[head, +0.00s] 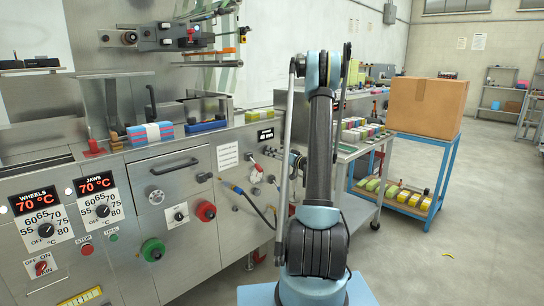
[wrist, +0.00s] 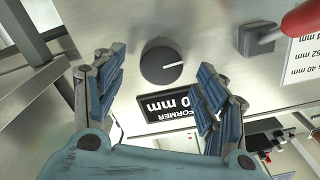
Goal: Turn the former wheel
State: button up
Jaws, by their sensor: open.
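The former wheel (wrist: 161,66) is a dark round knob with a white pointer line, on a steel panel in the wrist view. Below it in that view is a black display (wrist: 172,107), upside down, reading FORMER and a partly hidden millimetre value. My gripper (wrist: 160,76) is open, with one blue-padded finger on each side of the knob and a visible gap to both. Contact does not show. In the head view the former display (head: 266,134) is on the machine's right end; my gripper (head: 295,160) is beside it, partly behind my arm, and I cannot make out the wheel there.
A red-handled lever (wrist: 300,20) and a printed sheet (wrist: 303,58) lie right of the knob in the wrist view. The head view shows a hose (head: 238,192), a red knob (head: 206,211), a green knob (head: 153,250), and a blue cart with a cardboard box (head: 427,107). Open floor lies right.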

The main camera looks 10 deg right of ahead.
jog(key=v, duration=0.9)
jog(key=shift+w, duration=0.1)
jog(key=s+d+m, duration=0.3)
jog(key=s, duration=0.1)
jog(key=x, duration=1.7)
jog(key=shift+s, duration=0.1)
jog(key=c, duration=1.1)
